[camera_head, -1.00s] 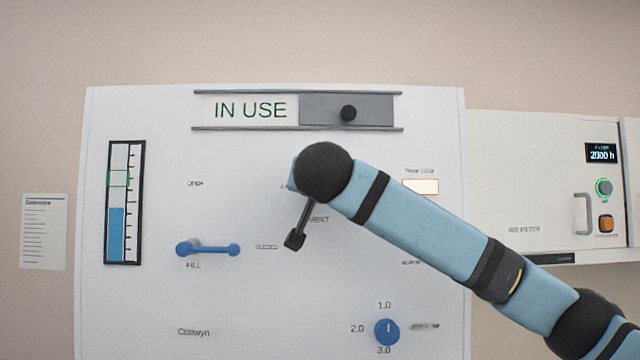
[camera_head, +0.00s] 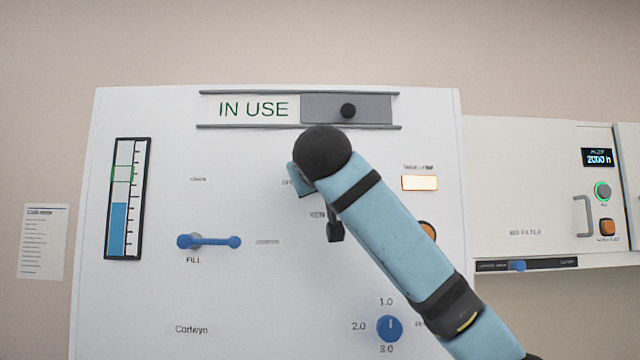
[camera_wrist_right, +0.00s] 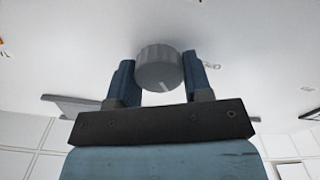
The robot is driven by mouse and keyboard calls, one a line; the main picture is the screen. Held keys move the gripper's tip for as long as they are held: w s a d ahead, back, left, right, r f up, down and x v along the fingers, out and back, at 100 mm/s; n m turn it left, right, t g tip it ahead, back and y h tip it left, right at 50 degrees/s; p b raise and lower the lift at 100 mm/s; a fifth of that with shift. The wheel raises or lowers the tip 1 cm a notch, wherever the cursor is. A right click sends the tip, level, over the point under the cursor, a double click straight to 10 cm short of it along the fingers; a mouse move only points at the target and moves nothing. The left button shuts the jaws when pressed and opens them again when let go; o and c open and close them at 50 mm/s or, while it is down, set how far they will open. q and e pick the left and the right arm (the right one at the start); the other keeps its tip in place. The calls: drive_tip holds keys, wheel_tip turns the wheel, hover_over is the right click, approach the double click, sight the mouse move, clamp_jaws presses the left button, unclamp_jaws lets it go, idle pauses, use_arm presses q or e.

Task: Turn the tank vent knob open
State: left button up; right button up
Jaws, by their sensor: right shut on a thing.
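The vent knob (camera_wrist_right: 157,68) is a grey ribbed round knob with a white pointer line, seen in the right wrist view. My right gripper (camera_wrist_right: 160,75) is shut on it, with one blue finger on each side. In the head view my right arm's wrist covers the knob, in the middle of the white tank panel (camera_head: 240,290). Part of a VENT label (camera_head: 317,215) shows just beside the arm. A partly covered label sits left of the wrist. My left gripper is not in view.
The panel also holds a level gauge (camera_head: 127,200) with blue fill below a green bracket, a blue FILL lever (camera_head: 210,241), a blue dial (camera_head: 389,328), a lit indicator (camera_head: 420,183) and an IN USE slider (camera_head: 347,110). An orange button (camera_head: 428,230) is partly behind my arm.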

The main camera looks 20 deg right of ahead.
drive_tip(key=n, duration=0.6)
drive_tip(key=shift+a+n+p, duration=0.1)
drive_tip(key=shift+n+p, duration=0.2)
drive_tip(key=shift+f+n+p, duration=0.1)
drive_tip(key=shift+n+p, duration=0.3)
drive_tip(key=shift+n, duration=1.6)
drive_tip(key=o, duration=0.9)
drive_tip(key=shift+a, duration=0.1)
